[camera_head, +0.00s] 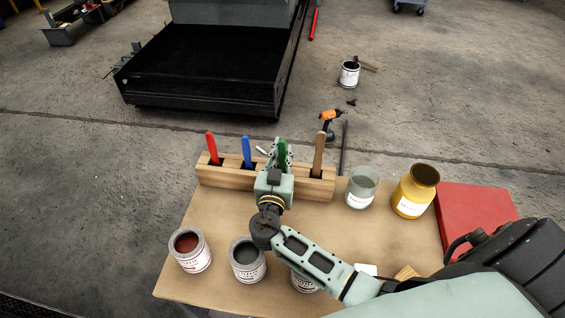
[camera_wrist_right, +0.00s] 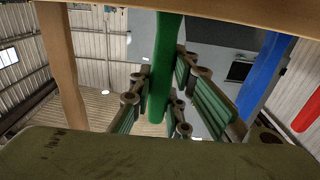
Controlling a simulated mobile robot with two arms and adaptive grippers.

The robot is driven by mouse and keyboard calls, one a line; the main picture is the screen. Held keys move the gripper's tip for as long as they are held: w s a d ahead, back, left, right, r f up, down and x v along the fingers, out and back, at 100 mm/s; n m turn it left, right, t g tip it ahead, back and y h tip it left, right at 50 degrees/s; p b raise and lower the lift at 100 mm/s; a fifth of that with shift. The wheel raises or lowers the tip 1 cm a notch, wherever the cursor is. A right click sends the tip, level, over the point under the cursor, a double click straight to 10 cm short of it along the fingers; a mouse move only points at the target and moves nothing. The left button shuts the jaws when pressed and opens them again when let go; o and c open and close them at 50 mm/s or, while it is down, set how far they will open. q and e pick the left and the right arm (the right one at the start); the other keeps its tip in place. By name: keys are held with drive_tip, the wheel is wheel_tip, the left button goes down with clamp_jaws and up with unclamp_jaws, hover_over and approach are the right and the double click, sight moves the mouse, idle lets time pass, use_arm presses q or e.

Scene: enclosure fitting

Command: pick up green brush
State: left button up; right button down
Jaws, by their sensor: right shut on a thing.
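The green brush (camera_head: 282,152) stands handle up in the wooden holder (camera_head: 210,176) on the table. In the right wrist view its green handle (camera_wrist_right: 166,70) runs between the fingers of my right gripper (camera_wrist_right: 160,100). My right gripper (camera_head: 279,155) is at the holder, shut on the green brush's handle. The brush's lower end is hidden in the head view by my gripper and the holder. My left gripper does not show in either view.
A red brush (camera_head: 212,147) and a blue brush (camera_head: 246,151) stand left of the green one, a brown-handled brush (camera_head: 319,153) right. Cans (camera_head: 190,250) line the front. A glass jar (camera_head: 362,187), yellow pot (camera_head: 414,191) and red box (camera_head: 475,213) are at right.

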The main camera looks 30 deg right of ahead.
wheel_tip(320, 180, up, 18)
drive_tip(key=b, duration=0.1)
idle(0.5)
drive_tip(key=shift+f, duration=0.1)
idle(0.6)
